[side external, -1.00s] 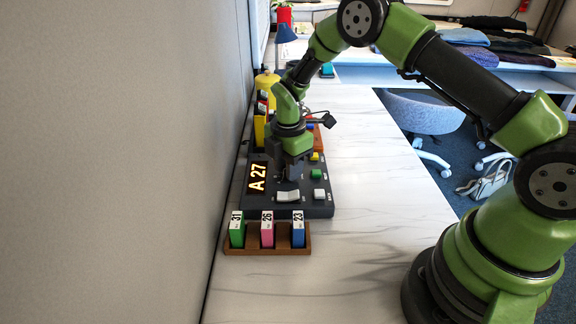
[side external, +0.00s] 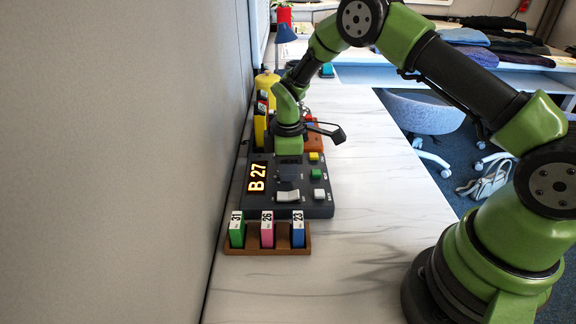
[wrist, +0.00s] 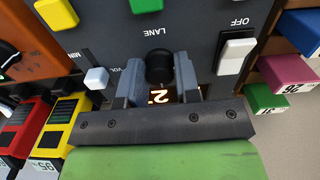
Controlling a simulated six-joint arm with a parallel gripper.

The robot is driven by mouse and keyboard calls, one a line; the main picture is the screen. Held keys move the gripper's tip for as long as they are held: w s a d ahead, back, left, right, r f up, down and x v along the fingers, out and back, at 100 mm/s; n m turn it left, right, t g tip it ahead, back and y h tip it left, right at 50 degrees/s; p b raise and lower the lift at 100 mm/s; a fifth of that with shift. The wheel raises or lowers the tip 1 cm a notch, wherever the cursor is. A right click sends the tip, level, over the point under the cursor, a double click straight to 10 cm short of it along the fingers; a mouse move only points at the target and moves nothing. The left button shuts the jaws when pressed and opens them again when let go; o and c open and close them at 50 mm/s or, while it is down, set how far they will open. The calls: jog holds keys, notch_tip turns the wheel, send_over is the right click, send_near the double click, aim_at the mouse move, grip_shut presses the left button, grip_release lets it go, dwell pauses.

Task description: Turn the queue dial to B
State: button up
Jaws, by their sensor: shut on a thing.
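The queue console (side external: 318,207) is a dark grey box on the white table, with a lit display (side external: 257,178) that reads "B 27". In the wrist view the queue dial (wrist: 159,66) is a round black knob beside the word LANE. My gripper (wrist: 159,72) is shut on the dial, one finger on each side of it. In the side view my gripper (side external: 289,172) comes down onto the console from above and hides the dial. The display is partly hidden behind the fingers in the wrist view.
The console also has a white rocker switch (side external: 287,196), a green button (side external: 315,174), a yellow button (side external: 314,157) and a white button (side external: 319,193). A wooden rack (side external: 282,251) with numbered green, pink and blue blocks stands in front. The right of the table is clear.

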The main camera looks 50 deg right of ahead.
dwell(0.3)
jog(key=o, duration=0.9)
notch_tip(320, 180, up, 10)
